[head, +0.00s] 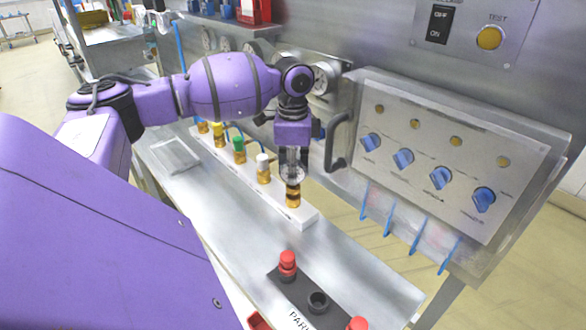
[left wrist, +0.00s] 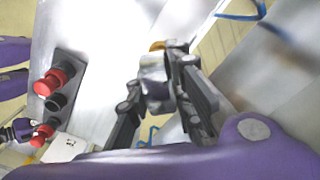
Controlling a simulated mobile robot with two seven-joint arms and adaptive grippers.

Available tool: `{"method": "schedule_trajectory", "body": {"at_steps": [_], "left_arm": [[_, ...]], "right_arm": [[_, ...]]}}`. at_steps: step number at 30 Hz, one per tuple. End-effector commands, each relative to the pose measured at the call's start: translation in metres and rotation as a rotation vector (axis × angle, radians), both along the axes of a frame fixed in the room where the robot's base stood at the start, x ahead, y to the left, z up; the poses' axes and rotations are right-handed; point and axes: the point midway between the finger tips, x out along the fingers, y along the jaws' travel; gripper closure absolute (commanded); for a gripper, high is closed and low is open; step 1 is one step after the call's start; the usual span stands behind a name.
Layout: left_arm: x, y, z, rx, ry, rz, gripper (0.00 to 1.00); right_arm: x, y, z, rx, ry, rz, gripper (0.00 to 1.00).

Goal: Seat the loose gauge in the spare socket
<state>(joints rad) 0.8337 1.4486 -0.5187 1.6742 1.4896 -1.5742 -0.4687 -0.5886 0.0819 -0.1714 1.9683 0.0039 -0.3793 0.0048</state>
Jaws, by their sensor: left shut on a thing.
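My left gripper (head: 292,158) points down over the near end of a white rail (head: 304,215). It is shut on the gauge, whose round dial (head: 293,174) shows just below the fingers. A brass fitting (head: 293,196) stands upright on the rail directly under the dial. I cannot tell whether gauge and fitting touch. In the left wrist view the fingers (left wrist: 160,95) close around a silvery body (left wrist: 154,78), with a bit of brass (left wrist: 157,46) beyond it. What looks like my right gripper (left wrist: 22,130) shows small at the left edge there; its jaws are unclear.
Brass fittings with white (head: 262,160), green (head: 239,143) and yellow tops line the rail. A dark parking strip (head: 300,292) holds red-topped plugs (head: 287,260) and an open dark socket (head: 318,300). A panel with blue knobs (head: 440,177) and a handle (head: 340,140) stand close to the right.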

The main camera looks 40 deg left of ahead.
Motion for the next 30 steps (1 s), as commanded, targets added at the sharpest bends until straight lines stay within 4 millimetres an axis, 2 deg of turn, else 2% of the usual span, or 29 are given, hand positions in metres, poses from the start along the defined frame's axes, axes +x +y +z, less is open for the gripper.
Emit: {"method": "schedule_trajectory", "body": {"at_steps": [30], "left_arm": [[0.0,0.0,-0.011,-0.001,-0.001,0.0,1.0]], "right_arm": [[0.0,0.002,0.0,0.005,-0.002,-0.005,0.6]]}}
